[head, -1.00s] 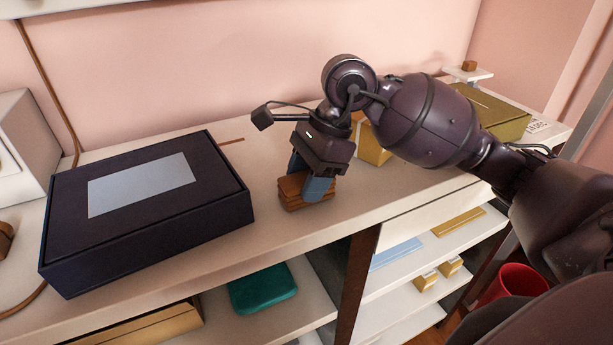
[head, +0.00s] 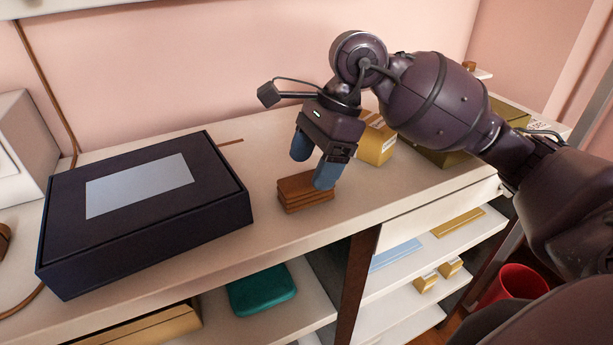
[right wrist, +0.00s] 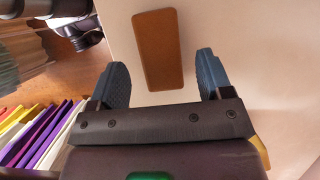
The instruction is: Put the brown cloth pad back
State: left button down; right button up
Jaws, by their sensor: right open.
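The brown cloth pad (head: 304,193) looks like a small folded stack and lies flat on the white counter, near its front edge, right of the dark box. My right gripper (head: 315,173) is open and empty just above and behind the pad, its blue fingers apart. In the right wrist view the pad (right wrist: 158,50) lies on the pale surface beyond and between the two open fingertips (right wrist: 163,75), clear of them. My left gripper is not in view.
A dark box (head: 150,215) with a pale blue panel stands on the counter (head: 255,225) at left. Yellow boxes (head: 375,143) stand behind my right gripper. Below are shelves with a teal folded cloth (head: 262,289), and a red bin (head: 515,283) stands at lower right.

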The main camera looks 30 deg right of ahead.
jog(key=v, duration=0.7)
jog(key=shift+d+r, duration=0.1)
jog(key=shift+r, duration=0.1)
jog(key=shift+d+r+b, duration=0.2)
jog(key=shift+r+b, duration=0.1)
jog(key=shift+r, duration=0.3)
